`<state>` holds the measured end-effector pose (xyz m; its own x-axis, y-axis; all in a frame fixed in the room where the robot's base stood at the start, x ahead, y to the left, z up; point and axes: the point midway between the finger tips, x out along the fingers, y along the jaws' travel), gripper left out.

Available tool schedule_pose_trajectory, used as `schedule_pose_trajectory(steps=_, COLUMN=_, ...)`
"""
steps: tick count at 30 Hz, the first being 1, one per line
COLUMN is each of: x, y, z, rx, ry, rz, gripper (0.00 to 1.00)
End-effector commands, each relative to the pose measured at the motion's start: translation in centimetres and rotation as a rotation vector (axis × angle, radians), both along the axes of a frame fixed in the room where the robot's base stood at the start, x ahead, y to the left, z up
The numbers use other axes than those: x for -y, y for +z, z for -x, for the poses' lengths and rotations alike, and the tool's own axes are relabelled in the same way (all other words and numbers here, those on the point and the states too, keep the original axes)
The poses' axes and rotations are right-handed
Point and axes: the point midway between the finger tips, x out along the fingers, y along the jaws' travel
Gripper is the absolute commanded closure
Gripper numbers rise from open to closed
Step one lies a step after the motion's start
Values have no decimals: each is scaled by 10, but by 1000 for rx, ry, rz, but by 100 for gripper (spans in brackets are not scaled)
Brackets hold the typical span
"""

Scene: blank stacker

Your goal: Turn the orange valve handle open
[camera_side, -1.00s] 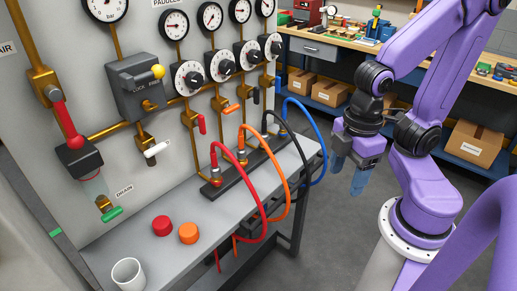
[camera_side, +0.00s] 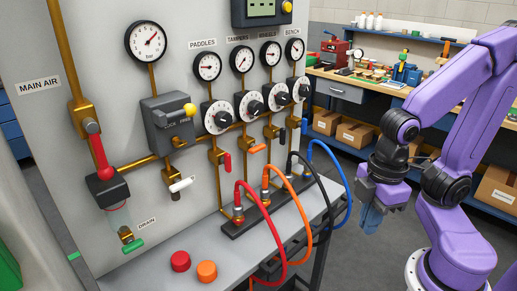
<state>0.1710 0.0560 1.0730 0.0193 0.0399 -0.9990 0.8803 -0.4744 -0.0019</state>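The orange valve handle (camera_side: 257,149) is on the second of the small brass outlet pipes on the grey panel. It lies roughly crosswise to its pipe, while the red handle (camera_side: 228,162) to its left hangs along its pipe. My gripper (camera_side: 372,218) is at the right, pointing down, beyond the right end of the bench and well apart from the orange handle. Its fingers overlap in this view, so I cannot tell their gap. Nothing shows in it.
Red, orange, black and blue hoses arch from a dark manifold (camera_side: 240,222) in front of the valves. A red cap (camera_side: 181,261) and an orange cap (camera_side: 207,270) sit on the grey bench (camera_side: 140,268). A wooden workbench (camera_side: 350,79) stands behind. Open floor lies below my gripper.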

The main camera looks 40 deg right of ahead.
Motion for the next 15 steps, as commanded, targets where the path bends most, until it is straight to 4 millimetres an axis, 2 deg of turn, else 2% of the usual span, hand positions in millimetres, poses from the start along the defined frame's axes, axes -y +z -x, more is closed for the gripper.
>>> schedule_pose_trajectory(steps=5, x=-12, y=5, z=-33, rx=32, ry=-96, rz=-56, gripper=100)
schedule_pose_trajectory(steps=15, x=-30, y=22, z=-114, rx=138, ry=-330, rz=-183, gripper=100)
